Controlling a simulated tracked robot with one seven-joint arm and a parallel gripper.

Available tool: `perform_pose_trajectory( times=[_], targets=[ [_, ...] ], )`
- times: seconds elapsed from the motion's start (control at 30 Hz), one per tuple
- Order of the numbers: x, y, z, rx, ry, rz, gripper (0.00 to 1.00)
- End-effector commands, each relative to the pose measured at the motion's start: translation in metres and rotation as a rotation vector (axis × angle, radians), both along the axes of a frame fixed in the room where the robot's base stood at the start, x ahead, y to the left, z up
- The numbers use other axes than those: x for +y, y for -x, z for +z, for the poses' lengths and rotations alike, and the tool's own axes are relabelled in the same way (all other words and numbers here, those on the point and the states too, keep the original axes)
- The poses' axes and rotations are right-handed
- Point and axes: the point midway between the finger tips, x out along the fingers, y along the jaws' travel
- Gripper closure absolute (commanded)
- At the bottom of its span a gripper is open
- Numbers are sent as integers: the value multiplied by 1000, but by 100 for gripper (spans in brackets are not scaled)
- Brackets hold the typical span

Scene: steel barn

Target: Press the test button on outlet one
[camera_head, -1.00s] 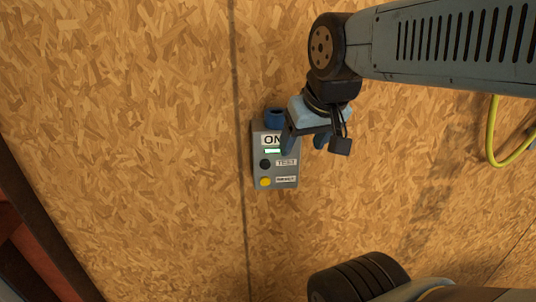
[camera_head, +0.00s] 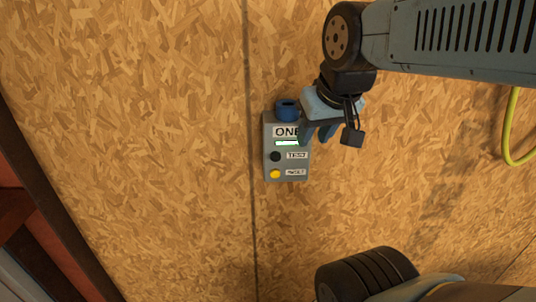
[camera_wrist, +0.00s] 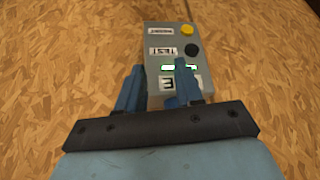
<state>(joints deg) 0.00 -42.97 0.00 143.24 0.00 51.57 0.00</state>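The grey outlet box (camera_head: 300,164) labelled ONE is fixed to the board wall. It has a lit green display (camera_head: 286,143), a black button (camera_head: 275,156) beside the TEST label (camera_head: 297,155), and a yellow button (camera_head: 275,174) below. My gripper (camera_head: 314,139) is at the box's upper right, its fingers apart and empty. In the wrist view the box appears upside down, with the black button (camera_wrist: 191,50) beyond the right fingertip and the left finger beside the box edge. The fingers partly cover the ONE label and display there. I cannot tell whether they touch the box.
A yellow cable (camera_head: 511,130) hangs at the right. A dark seam (camera_head: 251,210) runs down the wall left of the box. The wall around the box is otherwise clear.

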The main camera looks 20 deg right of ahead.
Motion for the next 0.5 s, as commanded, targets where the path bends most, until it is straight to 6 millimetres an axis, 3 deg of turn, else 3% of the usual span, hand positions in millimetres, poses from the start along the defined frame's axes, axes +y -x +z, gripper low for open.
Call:
perform_pose_trajectory(
  times=[0.33, 0.5],
  targets=[
    [0, 0, 0, 0, 0, 0, 98],
    [0, 0, 0, 0, 0, 0, 100]
  ],
)
